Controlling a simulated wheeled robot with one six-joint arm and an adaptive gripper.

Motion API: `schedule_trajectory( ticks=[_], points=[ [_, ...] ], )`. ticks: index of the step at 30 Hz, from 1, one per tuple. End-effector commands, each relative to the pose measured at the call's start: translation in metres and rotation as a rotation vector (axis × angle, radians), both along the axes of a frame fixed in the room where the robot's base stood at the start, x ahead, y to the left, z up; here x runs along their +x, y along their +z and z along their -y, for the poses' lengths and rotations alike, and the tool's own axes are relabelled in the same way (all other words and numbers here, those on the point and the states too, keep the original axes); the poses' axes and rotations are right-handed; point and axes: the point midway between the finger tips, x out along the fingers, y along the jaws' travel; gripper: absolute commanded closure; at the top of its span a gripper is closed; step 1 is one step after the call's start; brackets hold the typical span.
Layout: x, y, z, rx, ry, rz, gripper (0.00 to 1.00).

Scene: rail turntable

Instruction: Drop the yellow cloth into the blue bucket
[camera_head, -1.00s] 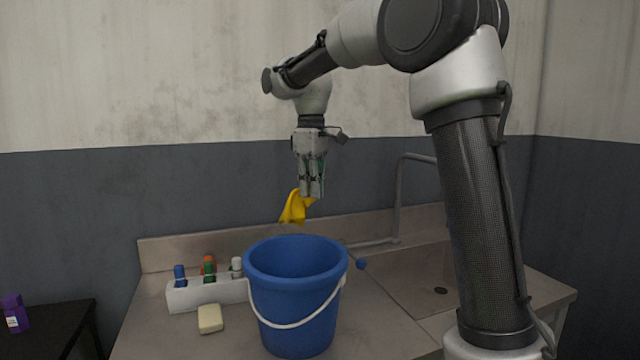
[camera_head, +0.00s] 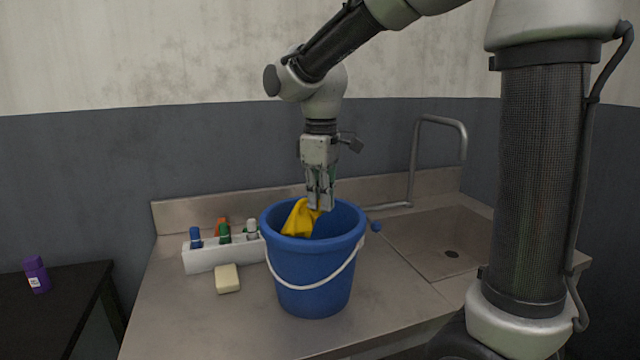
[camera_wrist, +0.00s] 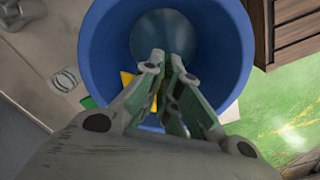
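The blue bucket (camera_head: 312,285) stands upright on the counter, with its white handle hanging down the front. My gripper (camera_head: 320,207) points down at the bucket's mouth, its fingertips at about rim height. It is shut on the yellow cloth (camera_head: 300,219), which hangs from the fingers within the rim. In the wrist view my gripper (camera_wrist: 170,62) is over the bucket (camera_wrist: 105,45), and little of the cloth (camera_wrist: 127,78) shows behind the fingers. The bucket's floor looks bare in the wrist view.
A white caddy (camera_head: 215,259) with several small bottles stands left of the bucket. A pale sponge or soap bar (camera_head: 228,279) lies before it. A sink (camera_head: 440,240) with a tall faucet (camera_head: 414,160) is at right. A purple bottle (camera_head: 36,274) stands on a dark table.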

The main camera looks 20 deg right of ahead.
Motion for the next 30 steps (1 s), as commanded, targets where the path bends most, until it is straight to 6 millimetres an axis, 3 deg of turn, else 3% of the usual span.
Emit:
schedule_trajectory(
  ticks=[7,18,23,29,30],
  points=[
    [0.000,-0.025,0.000,0.000,0.000,-0.001,1.00],
    [0.000,-0.030,0.000,0.000,0.000,0.000,1.00],
    [0.000,-0.030,0.000,0.000,0.000,0.000,0.71],
    [0.000,-0.030,0.000,0.000,0.000,0.000,0.71],
    [0.000,-0.030,0.000,0.000,0.000,0.000,0.67]
  ],
)
